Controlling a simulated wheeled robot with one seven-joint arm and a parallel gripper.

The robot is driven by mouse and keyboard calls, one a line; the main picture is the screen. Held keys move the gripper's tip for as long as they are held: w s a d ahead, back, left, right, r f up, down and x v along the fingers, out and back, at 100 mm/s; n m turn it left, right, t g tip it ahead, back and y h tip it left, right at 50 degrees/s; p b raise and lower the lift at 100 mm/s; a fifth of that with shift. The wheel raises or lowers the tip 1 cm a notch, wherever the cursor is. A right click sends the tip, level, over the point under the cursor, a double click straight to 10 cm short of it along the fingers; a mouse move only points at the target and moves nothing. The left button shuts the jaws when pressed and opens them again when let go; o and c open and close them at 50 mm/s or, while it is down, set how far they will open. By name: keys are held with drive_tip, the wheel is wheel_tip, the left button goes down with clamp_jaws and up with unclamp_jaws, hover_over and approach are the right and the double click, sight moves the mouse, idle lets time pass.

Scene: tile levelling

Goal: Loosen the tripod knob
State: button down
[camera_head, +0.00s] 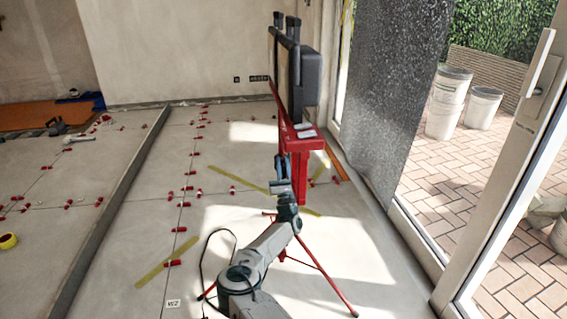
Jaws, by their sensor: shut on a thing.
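A red tripod stands on the tiled floor right of centre, its red post (300,175) upright and its thin legs spread below. A black and grey boxy device (311,80) sits on top of its red head plate. My arm reaches up from the bottom of the view to the post. My gripper (280,166) is at the left near side of the post, just below the head plate, and is shut. The tripod knob itself is hidden behind my gripper and wrist, so its turn cannot be seen.
Red levelling clips (187,188) line the tile joints on the left. A long grey straightedge (115,205) lies across the floor. A dark speckled slab (395,90) stands close on the right by the glass door. White buckets (447,100) stand outside.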

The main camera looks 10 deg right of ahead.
drive_tip(key=shift+a+f, duration=0.15)
drive_tip(key=shift+f, duration=0.2)
drive_tip(key=c, duration=1.4)
unclamp_jaws()
drive_tip(key=shift+a, duration=0.1)
drive_tip(key=shift+o, duration=0.2)
drive_tip(key=shift+w+d, duration=0.1)
drive_tip(key=shift+d, duration=0.4)
drive_tip(key=shift+a, duration=0.1)
drive_tip(key=shift+r, duration=0.1)
drive_tip(key=shift+a, duration=0.1)
drive_tip(key=shift+s+f, duration=0.2)
drive_tip(key=shift+s, duration=0.05)
drive_tip(key=p+v, duration=0.3)
drive_tip(key=v, duration=1)
drive_tip(key=shift+f, duration=0.1)
